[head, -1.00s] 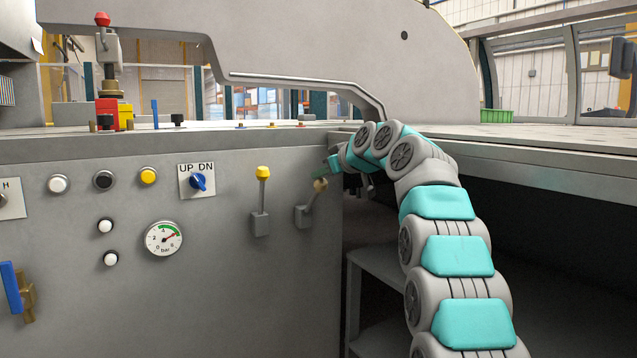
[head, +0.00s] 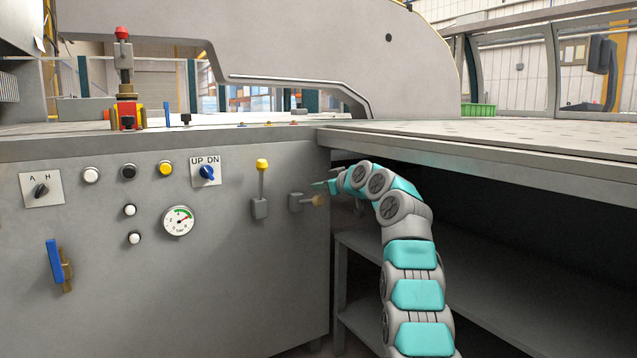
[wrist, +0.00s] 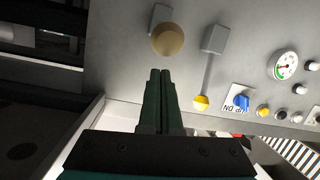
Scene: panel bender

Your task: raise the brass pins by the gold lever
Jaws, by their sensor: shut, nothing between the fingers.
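The gold lever (head: 318,201) is on the grey front panel near its right end, its stem about level and its dull gold round knob toward the right. In the wrist view the gold knob (wrist: 168,39) lies just beyond my fingertips, hiding most of its stem. My gripper (head: 319,184) is shut and empty, just above the knob in the head view. In the wrist view its two dark green fingers (wrist: 160,72) are together, with a small gap to the knob in the picture; contact cannot be told. Small coloured spots (head: 268,124) lie along the table edge; I cannot tell if they are brass pins.
A yellow-knobbed lever (head: 262,166) stands upright left of the gold one. Further left are an UP/DN switch (head: 207,173), a gauge (head: 179,221), several buttons and a blue handle (head: 54,262). The table (head: 420,142) overhangs my arm; a shelf (head: 480,280) lies below.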

